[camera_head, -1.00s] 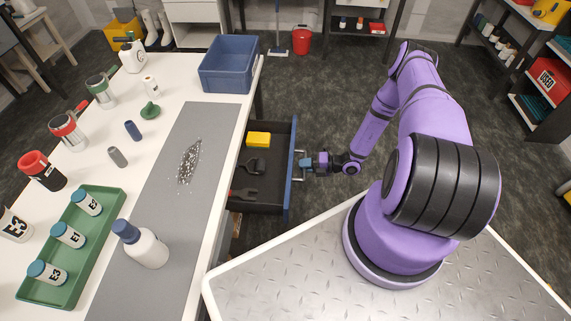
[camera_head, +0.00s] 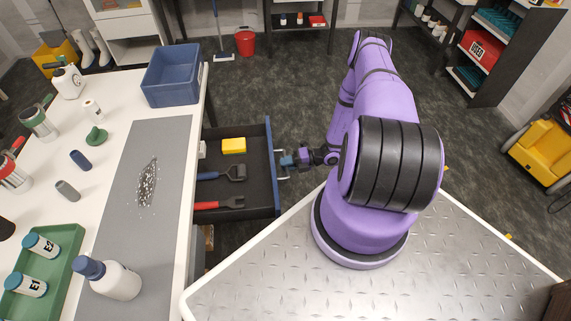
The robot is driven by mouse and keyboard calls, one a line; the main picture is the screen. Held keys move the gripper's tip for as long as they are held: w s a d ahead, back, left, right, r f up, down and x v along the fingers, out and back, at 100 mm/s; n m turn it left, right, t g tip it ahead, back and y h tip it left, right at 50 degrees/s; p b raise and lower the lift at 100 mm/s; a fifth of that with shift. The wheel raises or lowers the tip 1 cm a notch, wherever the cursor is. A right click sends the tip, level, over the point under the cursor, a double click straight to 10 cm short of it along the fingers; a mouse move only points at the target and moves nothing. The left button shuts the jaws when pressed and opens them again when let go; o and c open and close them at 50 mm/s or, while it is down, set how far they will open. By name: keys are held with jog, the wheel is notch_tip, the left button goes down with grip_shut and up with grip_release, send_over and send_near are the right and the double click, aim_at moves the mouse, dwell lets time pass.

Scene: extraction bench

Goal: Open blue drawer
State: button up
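The blue drawer (camera_head: 274,165) is pulled out from under the white bench, with its blue front facing right. Its dark tray holds a yellow block (camera_head: 233,146), a blue-handled tool (camera_head: 222,173) and a red-handled fork-like tool (camera_head: 219,204). A pale handle (camera_head: 283,165) is on the drawer front. My gripper (camera_head: 286,161) is at this handle, reaching it from the right. The fingers are too small to tell whether they are closed around the handle.
The white bench carries a blue bin (camera_head: 171,76), a grey mat (camera_head: 157,140), a green tray (camera_head: 67,242) and a white bottle (camera_head: 110,278). A red bucket (camera_head: 245,42) stands on the floor behind. Dark floor beyond the drawer is clear.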

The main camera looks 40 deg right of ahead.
jog(key=o, duration=0.3)
jog(key=v, duration=1.1)
jog(key=shift+w, duration=0.1)
dwell(0.3)
